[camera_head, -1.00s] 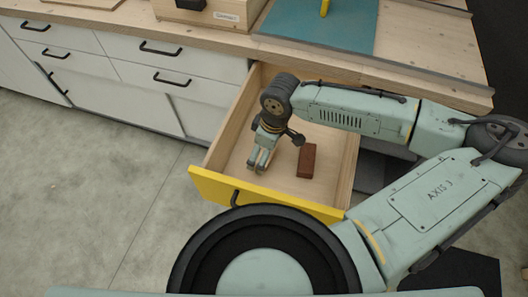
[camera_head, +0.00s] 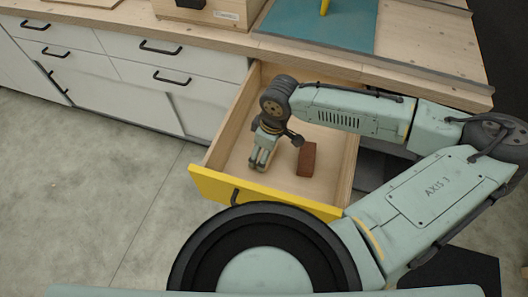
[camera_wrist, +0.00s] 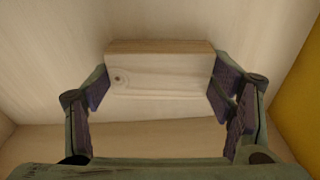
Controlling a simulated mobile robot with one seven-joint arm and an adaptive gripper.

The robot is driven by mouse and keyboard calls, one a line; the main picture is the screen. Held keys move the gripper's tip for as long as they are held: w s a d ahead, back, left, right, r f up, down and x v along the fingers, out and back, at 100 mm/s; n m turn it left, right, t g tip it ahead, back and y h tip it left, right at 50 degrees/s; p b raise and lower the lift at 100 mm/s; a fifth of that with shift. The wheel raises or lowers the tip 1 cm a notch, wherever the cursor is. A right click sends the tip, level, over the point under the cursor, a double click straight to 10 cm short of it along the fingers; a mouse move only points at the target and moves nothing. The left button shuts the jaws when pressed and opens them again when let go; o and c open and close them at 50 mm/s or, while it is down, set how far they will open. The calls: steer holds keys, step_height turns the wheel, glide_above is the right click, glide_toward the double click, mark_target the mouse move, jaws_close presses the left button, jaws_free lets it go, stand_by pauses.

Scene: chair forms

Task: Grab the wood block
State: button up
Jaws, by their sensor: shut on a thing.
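The wood block (camera_wrist: 160,72) is pale, with a small dark knot, and sits between my gripper's two fingers in the wrist view. My gripper (camera_wrist: 158,95) is shut on it, with dark pads at its left and right ends. In the head view my gripper (camera_head: 260,162) points down inside the open drawer, left of a reddish-brown block (camera_head: 307,158). The pale block is hard to make out there, as my gripper covers it.
The open drawer (camera_head: 340,172) has wooden walls and a yellow front (camera_head: 265,195) with a dark handle. The yellow front also shows at the right in the wrist view (camera_wrist: 300,110). The wooden counter (camera_head: 400,72) overhangs the drawer's back. Bare drawer floor lies around the brown block.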

steer(key=shift+c, duration=0.8)
